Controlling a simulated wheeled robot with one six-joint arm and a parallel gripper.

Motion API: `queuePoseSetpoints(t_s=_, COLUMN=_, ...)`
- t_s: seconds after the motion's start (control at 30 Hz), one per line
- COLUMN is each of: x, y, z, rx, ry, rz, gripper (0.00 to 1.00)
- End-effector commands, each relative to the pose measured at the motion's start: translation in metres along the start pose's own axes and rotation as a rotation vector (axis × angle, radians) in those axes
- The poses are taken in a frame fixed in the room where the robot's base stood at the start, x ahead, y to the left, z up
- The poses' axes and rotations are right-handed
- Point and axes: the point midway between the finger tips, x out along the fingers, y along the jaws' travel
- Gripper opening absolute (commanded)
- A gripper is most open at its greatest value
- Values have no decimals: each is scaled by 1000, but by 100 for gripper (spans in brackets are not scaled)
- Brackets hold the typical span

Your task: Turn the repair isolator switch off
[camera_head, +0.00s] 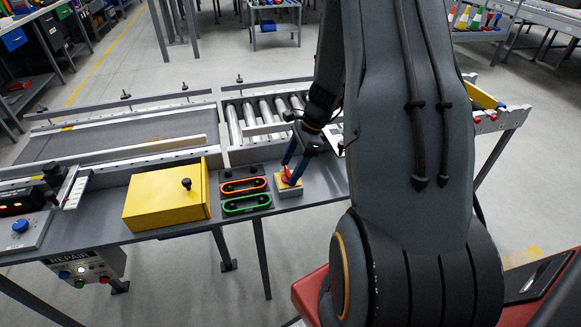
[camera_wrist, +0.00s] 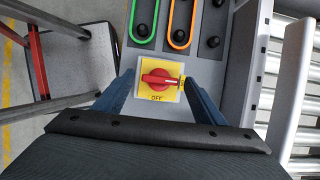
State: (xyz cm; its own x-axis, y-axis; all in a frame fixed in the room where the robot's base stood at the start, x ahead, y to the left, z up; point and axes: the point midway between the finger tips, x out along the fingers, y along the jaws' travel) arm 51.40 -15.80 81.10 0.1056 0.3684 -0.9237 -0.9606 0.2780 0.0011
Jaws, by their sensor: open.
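The isolator switch is a red rotary knob (camera_wrist: 160,80) on a yellow plate (camera_wrist: 168,96), with "OFF" printed below the knob. Its handle bar, marked with a white line, lies crosswise in the wrist view, not pointing at "OFF". In the head view the red knob (camera_head: 289,176) sits on a small box (camera_head: 288,190) at the bench's front edge. My gripper (camera_head: 291,170) is over it, pointing down. In the wrist view my gripper (camera_wrist: 159,77) is open, one blue finger on each side of the plate. Whether the fingers touch anything is unclear.
Orange (camera_head: 243,186) and green (camera_head: 246,204) oval-framed controls lie just left of the switch. A yellow box (camera_head: 166,196) stands further left. A roller conveyor (camera_head: 262,115) runs behind. A "REPAIR" button panel (camera_head: 85,268) hangs below the bench.

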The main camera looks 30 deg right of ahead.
Motion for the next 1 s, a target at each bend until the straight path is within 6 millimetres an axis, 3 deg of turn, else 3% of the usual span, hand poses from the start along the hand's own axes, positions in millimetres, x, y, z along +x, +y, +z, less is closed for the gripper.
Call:
queuePoseSetpoints(t_s=0.33, x=5, y=0, z=0, rx=-2, ry=0, rz=0, gripper=64)
queuePoseSetpoints(t_s=0.6, x=5, y=0, z=0, rx=-2, ry=0, rz=0, gripper=23)
queuePoseSetpoints(t_s=1.0, x=5, y=-1, z=0, rx=-80, ry=1, rz=32, gripper=23)
